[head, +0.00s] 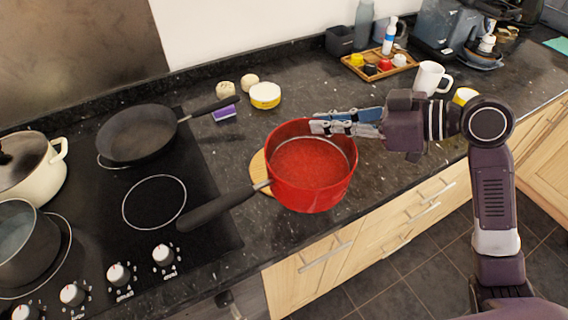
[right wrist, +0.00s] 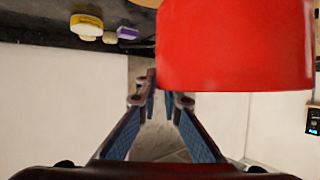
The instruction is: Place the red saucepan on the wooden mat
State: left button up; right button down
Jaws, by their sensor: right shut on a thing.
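The red saucepan (head: 309,178) with a long dark handle (head: 214,207) is upright in the head view, with its handle toward the hob. My right gripper (head: 318,127) is shut on the saucepan's far rim, coming in from the right. The red wall (right wrist: 235,45) fills the upper right of the right wrist view, beside the fingers (right wrist: 152,90). The wooden mat (head: 257,175) shows only as a strip left of the saucepan, which hides the rest. The saucepan's lower part overlaps the counter's front edge in the picture; its exact height above the mat cannot be told. My left gripper is out of view.
The black hob at left holds a frying pan (head: 138,134), a cream pot (head: 30,170) and a grey pot (head: 25,240). A yellow-and-white tub (head: 265,95) and a purple box (head: 224,114) lie behind the saucepan. A white mug (head: 429,79) and a wooden tray (head: 399,68) stand farther back right.

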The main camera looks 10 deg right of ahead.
jog(key=w+a+r+m+t+h+p, duration=0.1)
jog(key=w+a+r+m+p, duration=0.15)
jog(key=w+r, duration=0.85)
notch_tip(320, 180, down, 20)
jog(key=shift+r+p, duration=0.1)
jog(key=shift+p, duration=0.95)
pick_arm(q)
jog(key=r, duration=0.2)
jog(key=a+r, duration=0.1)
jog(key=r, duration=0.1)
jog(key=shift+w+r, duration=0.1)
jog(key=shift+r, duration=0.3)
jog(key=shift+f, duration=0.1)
pick_arm(e)
jog(key=shift+s+f, duration=0.1)
jog(key=shift+f, duration=0.1)
jog(key=c, duration=2.4)
grip_release()
jog(key=shift+f+n, duration=0.2)
jog(key=shift+n, duration=0.05)
jog(key=o, duration=0.3)
jog(key=shift+s, duration=0.15)
jog(key=shift+r, duration=0.1)
